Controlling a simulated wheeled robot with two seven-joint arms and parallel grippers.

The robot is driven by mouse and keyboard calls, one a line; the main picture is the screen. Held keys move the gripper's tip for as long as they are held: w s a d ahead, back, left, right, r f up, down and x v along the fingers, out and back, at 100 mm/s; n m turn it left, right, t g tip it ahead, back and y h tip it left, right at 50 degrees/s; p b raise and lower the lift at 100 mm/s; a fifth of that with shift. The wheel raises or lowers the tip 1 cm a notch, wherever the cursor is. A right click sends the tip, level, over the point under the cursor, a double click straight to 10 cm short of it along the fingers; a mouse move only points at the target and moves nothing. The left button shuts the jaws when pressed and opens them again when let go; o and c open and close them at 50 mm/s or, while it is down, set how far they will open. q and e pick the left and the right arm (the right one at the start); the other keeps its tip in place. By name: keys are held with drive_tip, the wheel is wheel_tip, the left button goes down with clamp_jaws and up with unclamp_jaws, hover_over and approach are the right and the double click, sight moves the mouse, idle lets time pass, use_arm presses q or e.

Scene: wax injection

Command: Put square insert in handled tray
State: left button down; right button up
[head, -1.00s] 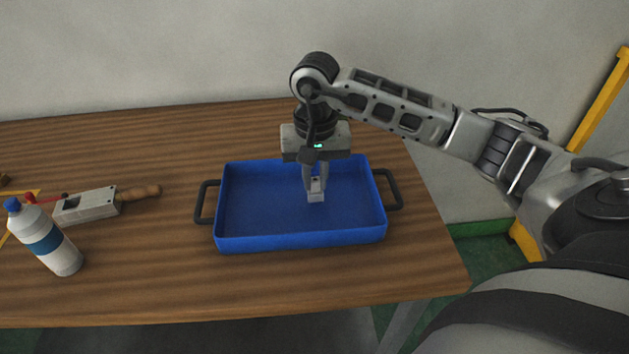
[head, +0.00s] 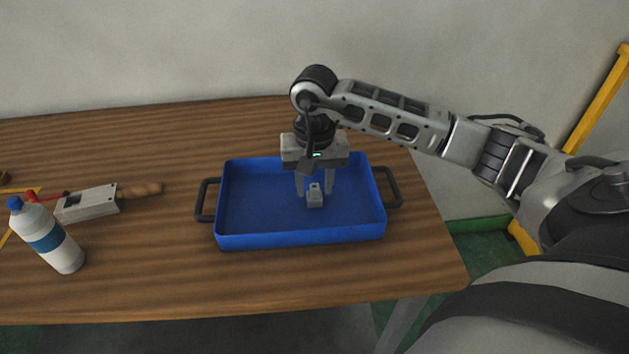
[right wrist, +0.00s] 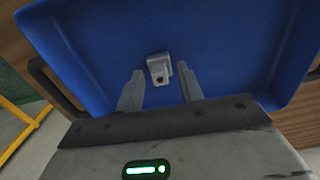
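The square insert (head: 315,199) is a small grey block with a raised part. It is inside the blue handled tray (head: 250,240), and appears to rest on the tray floor right of the middle. It also shows in the right wrist view (right wrist: 160,70), against the blue floor (right wrist: 90,45). My right gripper (head: 314,190) is lowered into the tray over the insert. Its fingers are spread, with a gap to the insert on both sides in the right wrist view (right wrist: 160,82). My left gripper is not in view.
The table between bottle and tray is clear.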

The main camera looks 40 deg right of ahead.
sight(315, 187)
drive_tip(key=shift+r, duration=0.6)
use_arm(q)
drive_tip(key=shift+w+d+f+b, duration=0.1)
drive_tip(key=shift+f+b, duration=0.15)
drive_tip(key=shift+b, duration=0.6)
use_arm(e)
wheel_tip(315, 187, up, 11)
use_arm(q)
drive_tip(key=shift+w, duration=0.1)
use_arm(e)
drive_tip(key=shift+s, duration=0.1)
